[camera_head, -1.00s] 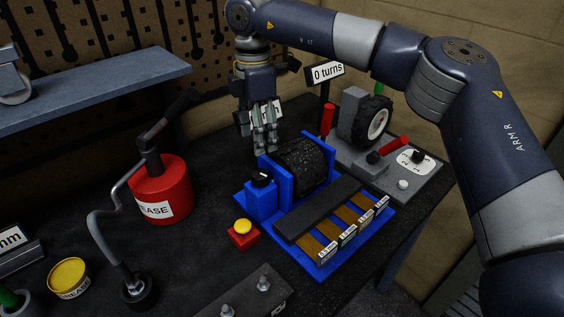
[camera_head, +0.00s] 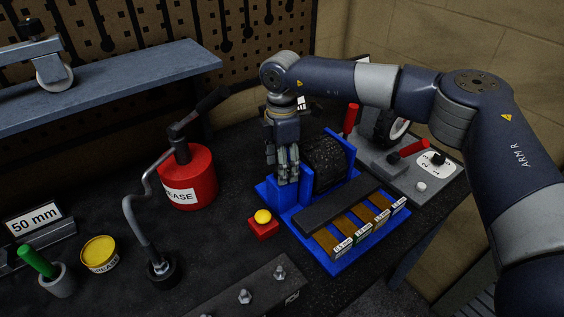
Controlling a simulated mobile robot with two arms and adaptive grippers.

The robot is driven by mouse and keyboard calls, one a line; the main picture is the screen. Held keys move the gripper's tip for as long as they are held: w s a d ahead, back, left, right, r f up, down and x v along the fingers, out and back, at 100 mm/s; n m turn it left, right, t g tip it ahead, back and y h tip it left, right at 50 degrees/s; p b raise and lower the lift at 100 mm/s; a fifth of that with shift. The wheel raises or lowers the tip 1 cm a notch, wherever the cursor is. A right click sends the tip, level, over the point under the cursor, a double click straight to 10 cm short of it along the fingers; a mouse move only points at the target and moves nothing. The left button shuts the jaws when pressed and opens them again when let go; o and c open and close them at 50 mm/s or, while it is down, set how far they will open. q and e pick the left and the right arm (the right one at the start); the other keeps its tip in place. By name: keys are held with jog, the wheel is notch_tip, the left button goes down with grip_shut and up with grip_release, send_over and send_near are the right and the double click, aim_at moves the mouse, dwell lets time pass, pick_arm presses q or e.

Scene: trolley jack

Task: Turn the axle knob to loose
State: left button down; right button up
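My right gripper (camera_head: 288,180) points down over the left end of the blue stand (camera_head: 343,262), beside the black textured roller (camera_head: 327,163). Its fingers are close together at the top of the small blue block (camera_head: 281,197). The block's black knob is hidden behind the fingers, so I cannot tell its setting or whether the fingers grip it. A second black knob (camera_head: 438,158) sits on a white numbered dial on the grey stand with the wheel (camera_head: 389,127). My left gripper is not in view.
A red button box with a yellow button (camera_head: 263,217) stands just left of the blue stand. A red grease can (camera_head: 188,180), a yellow tub (camera_head: 100,254) and a green-handled tool (camera_head: 38,262) are further left. A shelf (camera_head: 110,85) is above.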

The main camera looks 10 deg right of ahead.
jog(key=c, duration=0.8)
jog(key=shift+c, duration=0.2)
jog(key=shift+n+b, duration=0.35)
jog(key=shift+n, duration=0.05)
jog(key=shift+f+n+b, duration=0.1)
jog(key=shift+n+b, duration=0.45)
jog(key=shift+n, duration=0.05)
jog(key=shift+n+b, duration=0.7)
jog(key=shift+n, duration=0.3)
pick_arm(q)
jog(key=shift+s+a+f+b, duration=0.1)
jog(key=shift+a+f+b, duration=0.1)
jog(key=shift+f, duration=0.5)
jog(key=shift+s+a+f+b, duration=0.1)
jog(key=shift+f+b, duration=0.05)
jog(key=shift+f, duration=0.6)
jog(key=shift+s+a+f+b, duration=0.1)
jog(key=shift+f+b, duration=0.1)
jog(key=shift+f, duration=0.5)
pick_arm(e)
jog(key=shift+n, duration=1)
jog(key=o, duration=1.1)
jog(key=shift+c, duration=0.2)
